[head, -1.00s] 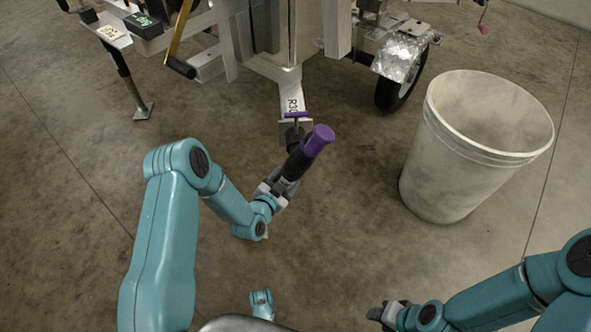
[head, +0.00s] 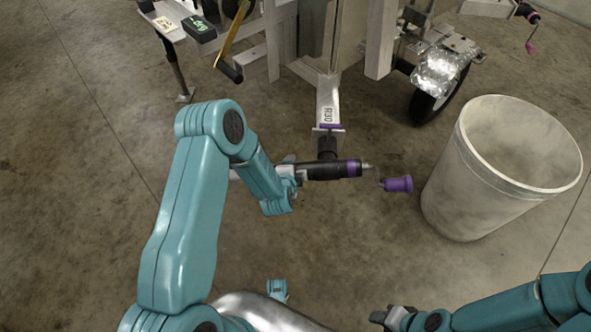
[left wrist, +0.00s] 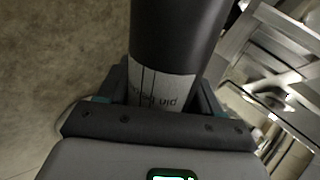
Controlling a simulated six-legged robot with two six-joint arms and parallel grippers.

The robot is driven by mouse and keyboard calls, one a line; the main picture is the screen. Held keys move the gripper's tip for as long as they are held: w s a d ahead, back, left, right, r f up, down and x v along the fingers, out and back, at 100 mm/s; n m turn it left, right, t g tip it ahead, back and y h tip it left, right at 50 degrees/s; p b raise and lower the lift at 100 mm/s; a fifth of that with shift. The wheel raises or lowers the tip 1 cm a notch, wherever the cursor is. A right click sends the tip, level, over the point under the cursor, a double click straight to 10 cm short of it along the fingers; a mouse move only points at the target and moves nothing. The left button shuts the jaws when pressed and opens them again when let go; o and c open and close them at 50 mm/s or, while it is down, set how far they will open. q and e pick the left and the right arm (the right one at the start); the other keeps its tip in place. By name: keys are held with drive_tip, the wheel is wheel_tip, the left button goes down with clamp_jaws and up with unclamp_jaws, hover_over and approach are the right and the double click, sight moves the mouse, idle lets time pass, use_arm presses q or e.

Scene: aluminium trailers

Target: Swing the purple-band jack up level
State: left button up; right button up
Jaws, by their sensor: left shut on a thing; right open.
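The purple-band jack (head: 330,171) is a black tube with a purple band near its right end, at the foot of the trailer tongue marked R30 (head: 328,100). It lies almost horizontal across the head view. A purple grip (head: 398,184) sits just right of its silver tip; I cannot clearly see what joins them. My left gripper (head: 293,172) is shut around the left part of the tube. The left wrist view shows the dark tube (left wrist: 178,35) with a white label between the jaws. My right gripper (head: 388,316) is open and empty at the bottom, away from the jack.
A large pale bin (head: 500,170) stands on the floor to the right of the jack. Behind it is a trailer wheel (head: 432,103) under a shiny fender. A thin support leg (head: 180,75) stands at upper left. The concrete floor below the jack is clear.

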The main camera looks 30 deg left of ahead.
use_arm(q)
drive_tip(key=shift+w+a+r+m+y+p, duration=0.1)
drive_tip(key=shift+a+r+m+y+p, duration=0.2)
drive_tip(key=shift+r, duration=0.4)
drive_tip(key=shift+w+a+r+m+y+p, duration=0.1)
drive_tip(key=shift+r+m+y+p, duration=0.2)
drive_tip(key=shift+r+y+p, duration=0.3)
drive_tip(key=shift+r, duration=0.1)
drive_tip(key=o, duration=1.4)
drive_tip(key=shift+d, duration=0.1)
drive_tip(key=shift+s, duration=0.1)
drive_tip(key=shift+s+d, duration=0.1)
drive_tip(key=p+v, duration=0.3)
drive_tip(key=v, duration=1.3)
drive_tip(key=shift+r, duration=0.3)
